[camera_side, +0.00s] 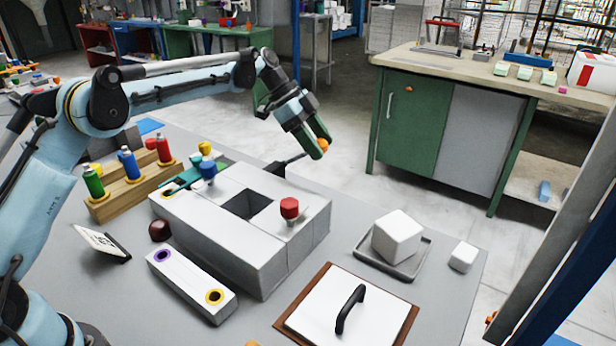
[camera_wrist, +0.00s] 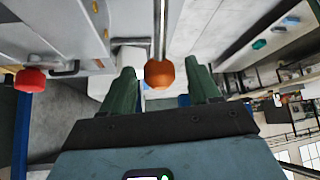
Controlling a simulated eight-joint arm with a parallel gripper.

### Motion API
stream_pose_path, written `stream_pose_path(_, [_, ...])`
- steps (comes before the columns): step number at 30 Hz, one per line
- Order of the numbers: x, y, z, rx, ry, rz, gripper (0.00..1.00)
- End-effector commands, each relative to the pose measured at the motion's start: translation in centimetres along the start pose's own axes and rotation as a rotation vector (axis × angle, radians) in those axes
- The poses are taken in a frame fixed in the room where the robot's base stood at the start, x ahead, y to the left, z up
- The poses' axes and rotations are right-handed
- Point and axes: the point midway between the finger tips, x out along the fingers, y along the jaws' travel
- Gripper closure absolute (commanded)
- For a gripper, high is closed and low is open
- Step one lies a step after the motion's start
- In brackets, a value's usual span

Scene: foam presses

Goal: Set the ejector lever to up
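The ejector lever is a dark rod (camera_side: 287,164) with an orange ball knob (camera_side: 322,146), sticking out from the back right of the grey press block (camera_side: 232,262). In the side view the rod slants a little upward towards the knob. My gripper (camera_side: 322,148) is at the knob, reaching down from above. In the wrist view the orange knob (camera_wrist: 159,74) sits between the two green fingers of my gripper (camera_wrist: 161,76), with a gap on each side. The gripper is open and not clamped on it. The rod's pivot is hard to make out.
The block carries a red knob (camera_side: 289,208) and a blue knob (camera_side: 208,169) beside a square opening. A wooden rack (camera_side: 135,190) with coloured bottles stands left. Space beyond the lever is free.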

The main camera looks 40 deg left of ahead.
Motion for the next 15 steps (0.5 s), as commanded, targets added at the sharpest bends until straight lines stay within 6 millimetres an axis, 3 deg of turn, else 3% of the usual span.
stream_pose_path(8, [-0.1, 0.0, -0.2, 0.002, 0.003, -0.001, 0.39])
stream_pose_path(15, [-3.2, 0.0, -0.1, -0.001, 0.003, -0.002, 0.39])
